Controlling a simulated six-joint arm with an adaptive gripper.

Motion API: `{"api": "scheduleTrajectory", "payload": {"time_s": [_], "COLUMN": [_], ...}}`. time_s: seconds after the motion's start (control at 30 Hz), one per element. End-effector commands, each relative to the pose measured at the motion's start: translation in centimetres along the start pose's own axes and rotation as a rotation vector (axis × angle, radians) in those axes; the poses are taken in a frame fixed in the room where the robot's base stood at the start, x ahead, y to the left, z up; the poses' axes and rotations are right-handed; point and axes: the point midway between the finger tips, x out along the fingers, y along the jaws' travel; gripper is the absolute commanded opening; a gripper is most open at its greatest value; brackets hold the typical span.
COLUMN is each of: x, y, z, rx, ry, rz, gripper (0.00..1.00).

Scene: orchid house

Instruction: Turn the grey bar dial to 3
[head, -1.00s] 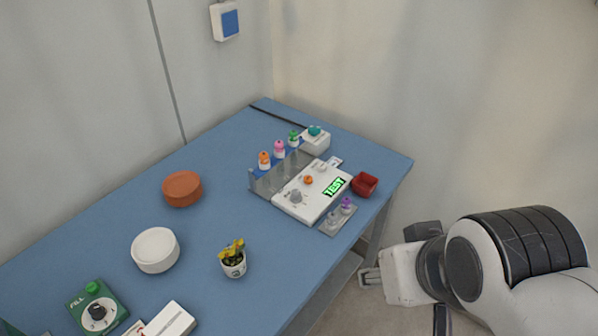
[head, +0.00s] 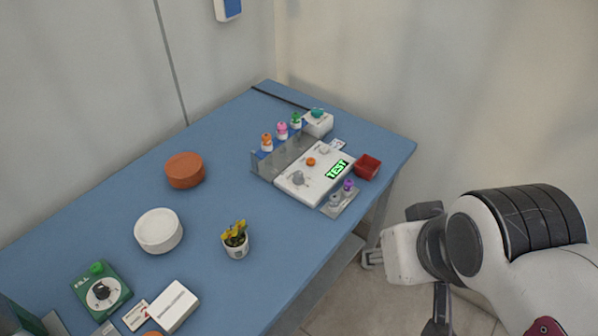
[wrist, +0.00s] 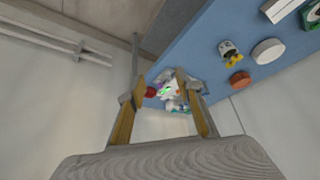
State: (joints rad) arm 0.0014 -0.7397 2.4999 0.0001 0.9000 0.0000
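The grey dial (head: 298,178) sits near the left corner of a white device (head: 314,186) on the blue table; its setting is too small to read. The device also carries an orange knob (head: 311,161) and a green display (head: 338,169) reading TEST. My gripper (head: 372,258) is off the table's right edge, apart from the device. In the wrist view my gripper (wrist: 160,86) has its two fingers spread with nothing held, and the device shows small beyond them, partly hidden by a finger.
A rack with several coloured-top bottles (head: 282,130) stands behind the device.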

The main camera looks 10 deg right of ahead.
Motion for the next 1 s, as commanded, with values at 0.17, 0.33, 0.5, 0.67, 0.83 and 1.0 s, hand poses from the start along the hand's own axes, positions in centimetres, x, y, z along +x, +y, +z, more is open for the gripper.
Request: {"api": "scheduleTrajectory", "payload": {"time_s": [0.17, 0.33, 0.5, 0.67, 0.83, 1.0], "x": [1.1, 2.5, 3.8, 5.1, 6.6, 8.2], "y": [0.1, 0.1, 0.0, -0.2, -0.5, -0.8], "z": [0.3, 0.0, -1.0, -2.2, -3.8, -5.5], "rx": [0.003, 0.006, 0.016, 0.027, 0.026, 0.011], "ry": [-0.051, -0.114, -0.17, -0.215, -0.254, -0.289], "rz": [0.001, 0.002, -0.004, -0.013, -0.028, -0.047], "gripper": [0.34, 0.34, 0.34, 0.34, 0.34, 0.34]}}
